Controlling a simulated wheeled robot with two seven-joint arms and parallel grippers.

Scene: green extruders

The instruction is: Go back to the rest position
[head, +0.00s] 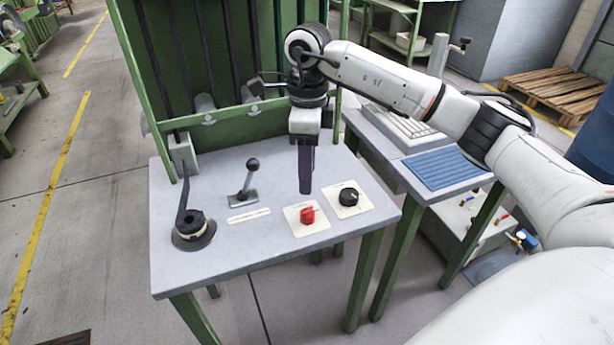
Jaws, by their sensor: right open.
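My right gripper (305,190) hangs fingers down over the right part of the grey panel table (240,252). My right arm reaches in from the right side. From this angle the fingers overlap each other, and nothing shows held in them. The fingertips are just behind the red knob (308,216) and left of the black knob (348,197); whether they touch the table is not clear. My left gripper is not in the picture.
A lever with a black ball (250,178) stands mid-table, and a black rotary handle (192,226) sits at the left. The green machine frame (222,130) rises behind. A side table with a blue mat (443,168) stands at the right.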

